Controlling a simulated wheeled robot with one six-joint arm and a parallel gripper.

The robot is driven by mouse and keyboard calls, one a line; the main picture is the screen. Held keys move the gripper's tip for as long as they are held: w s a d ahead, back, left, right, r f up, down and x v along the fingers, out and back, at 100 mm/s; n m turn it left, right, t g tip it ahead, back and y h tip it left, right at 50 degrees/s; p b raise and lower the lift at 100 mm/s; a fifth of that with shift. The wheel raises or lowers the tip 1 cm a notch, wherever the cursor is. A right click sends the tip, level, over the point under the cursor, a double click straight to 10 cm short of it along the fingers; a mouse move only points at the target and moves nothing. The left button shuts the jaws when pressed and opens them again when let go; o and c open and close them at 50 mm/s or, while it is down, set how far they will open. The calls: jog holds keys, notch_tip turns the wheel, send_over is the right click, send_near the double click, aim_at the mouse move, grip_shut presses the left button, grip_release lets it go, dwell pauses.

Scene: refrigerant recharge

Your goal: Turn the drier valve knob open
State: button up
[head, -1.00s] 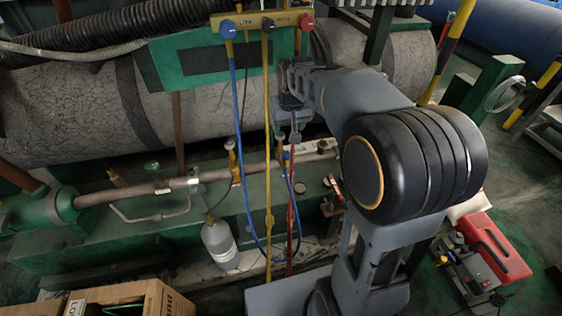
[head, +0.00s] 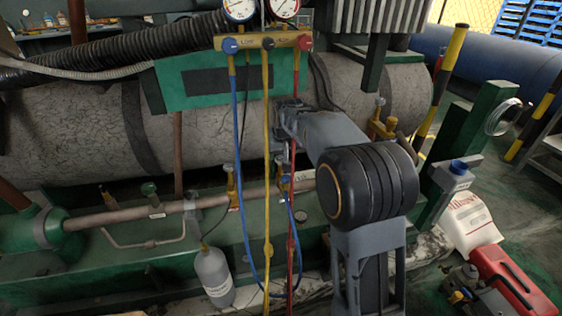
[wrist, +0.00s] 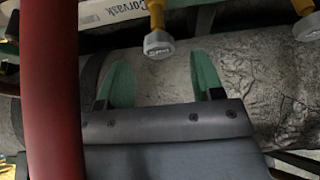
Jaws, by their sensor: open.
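A green round knob (head: 149,188) stands on the brown pipe at the left, beside the green cylinder (head: 42,229); I take it for the drier valve knob, but no label confirms this. My gripper (head: 283,160) is well to the right of it, partly hidden behind the hoses. In the wrist view my gripper (wrist: 163,75) shows two green fingers, spread apart with nothing between them. A grey round cap on a yellow fitting (wrist: 158,45) lies just beyond the fingers. The green knob is not recognisable in the wrist view.
A manifold (head: 265,43) with gauges hangs above. A white bottle (head: 213,275) stands below the pipe.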

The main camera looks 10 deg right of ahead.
aim_at(281, 158)
jog(key=shift+b+x, duration=0.4)
jog(key=shift+x, duration=1.2)
jog(key=shift+d, duration=0.1)
jog(key=c, duration=0.9)
